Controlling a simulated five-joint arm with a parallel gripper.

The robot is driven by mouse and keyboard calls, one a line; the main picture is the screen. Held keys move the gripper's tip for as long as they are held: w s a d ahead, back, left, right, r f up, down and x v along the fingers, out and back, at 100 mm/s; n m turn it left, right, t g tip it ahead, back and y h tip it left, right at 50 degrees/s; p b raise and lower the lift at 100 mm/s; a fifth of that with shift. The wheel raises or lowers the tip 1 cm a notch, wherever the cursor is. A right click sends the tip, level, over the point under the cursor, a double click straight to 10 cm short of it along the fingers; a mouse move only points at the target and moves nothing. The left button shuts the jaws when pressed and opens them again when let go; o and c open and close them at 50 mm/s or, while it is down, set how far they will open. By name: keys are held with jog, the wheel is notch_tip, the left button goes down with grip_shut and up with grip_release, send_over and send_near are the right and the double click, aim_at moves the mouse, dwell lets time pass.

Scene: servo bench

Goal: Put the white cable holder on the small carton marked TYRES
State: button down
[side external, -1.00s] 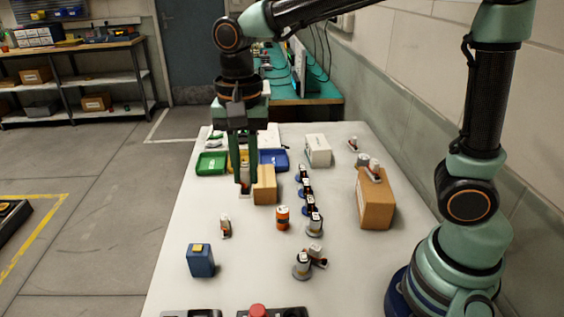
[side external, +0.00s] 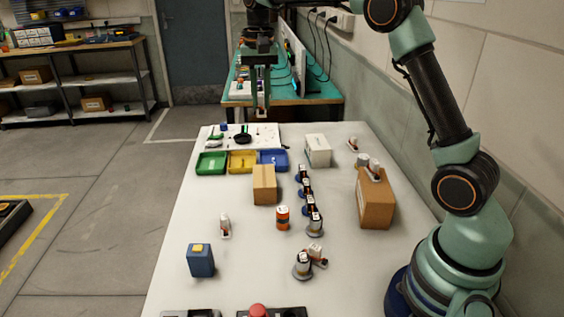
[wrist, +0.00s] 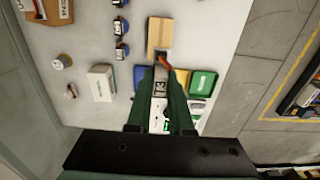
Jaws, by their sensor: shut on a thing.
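My gripper (side external: 262,98) is raised beyond the far end of the white table. In the wrist view my gripper (wrist: 161,88) is shut on a narrow white piece marked T3 with a dark part and an orange-red end. I take it as the white cable holder (wrist: 160,103); the fingers hide its sides. A small brown carton (side external: 264,185) stands mid-table before the coloured trays, upright and with nothing on its top. It also shows in the wrist view (wrist: 160,33). Its marking is not readable, so I cannot confirm TYRES.
A larger brown carton (side external: 375,200) at right bears small items on top. A white box (side external: 318,150) stands behind it. Green (side external: 211,163), yellow (side external: 242,161) and blue (side external: 273,158) trays lie behind the small carton. A row of dark cylindrical parts (side external: 307,195) stands to its right.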

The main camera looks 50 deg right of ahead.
notch_tip(320, 180, down, 18)
jog(key=shift+f, duration=0.15)
dwell(0.3)
jog(key=shift+f, duration=0.15)
jog(key=c, duration=0.8)
grip_release()
